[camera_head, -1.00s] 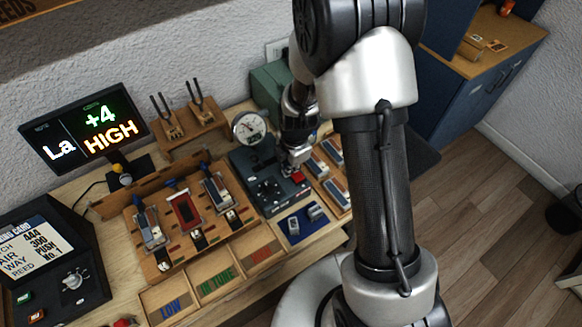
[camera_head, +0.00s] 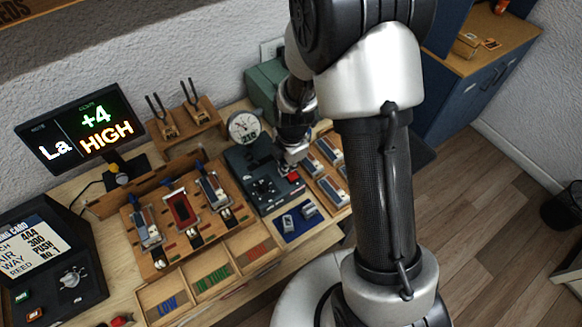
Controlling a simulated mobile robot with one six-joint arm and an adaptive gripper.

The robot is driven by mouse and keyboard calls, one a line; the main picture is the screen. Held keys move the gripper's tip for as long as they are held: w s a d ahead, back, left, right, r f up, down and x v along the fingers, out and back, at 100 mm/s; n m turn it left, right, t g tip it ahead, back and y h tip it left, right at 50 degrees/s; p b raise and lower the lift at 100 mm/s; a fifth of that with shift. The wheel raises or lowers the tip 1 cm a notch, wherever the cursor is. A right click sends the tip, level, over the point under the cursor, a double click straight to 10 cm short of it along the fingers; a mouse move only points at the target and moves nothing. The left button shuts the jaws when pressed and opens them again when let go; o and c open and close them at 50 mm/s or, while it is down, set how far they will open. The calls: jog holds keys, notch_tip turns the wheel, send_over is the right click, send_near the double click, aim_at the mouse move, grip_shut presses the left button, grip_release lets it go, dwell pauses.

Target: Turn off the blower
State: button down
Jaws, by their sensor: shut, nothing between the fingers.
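The blower appears to be the dark box (camera_head: 263,189) with a knob and small controls on its top, in the middle of the bench. A red button or switch (camera_head: 293,177) sits at its right side. A round dial gauge (camera_head: 244,128) stands at its back. My gripper (camera_head: 288,169) is shut and empty, pointing down over the right part of the box, just behind the red switch. I cannot tell whether it touches the box or the switch. My gripper hides part of the box's back right.
A screen (camera_head: 81,134) reads "La +4 HIGH". A wooden rack (camera_head: 153,262) with reed pieces stands left of the box, with labelled trays (camera_head: 213,274) in front. Tuning forks (camera_head: 193,92) stand behind. More reed pieces (camera_head: 330,150) lie close on the right. A blue mat (camera_head: 293,236) is in front.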

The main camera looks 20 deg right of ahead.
notch_tip(320, 180, up, 12)
jog(key=s+p, duration=0.1)
jog(key=p, duration=0.1)
jog(key=shift+s+d+f, duration=0.2)
jog(key=shift+s+d, duration=0.05)
jog(key=shift+d, duration=0.05)
jog(key=shift+w+d+b, duration=0.1)
jog(key=shift+b, duration=0.5)
jog(key=b, duration=0.5)
send_near(290, 178)
jog(key=w+f, duration=0.1)
jog(key=f, duration=0.1)
jog(key=w+a+f, duration=0.1)
jog(key=f, duration=0.1)
jog(key=w+f, duration=0.1)
jog(key=f, duration=0.1)
jog(key=shift+a+f, duration=0.2)
jog(key=shift+a, duration=0.05)
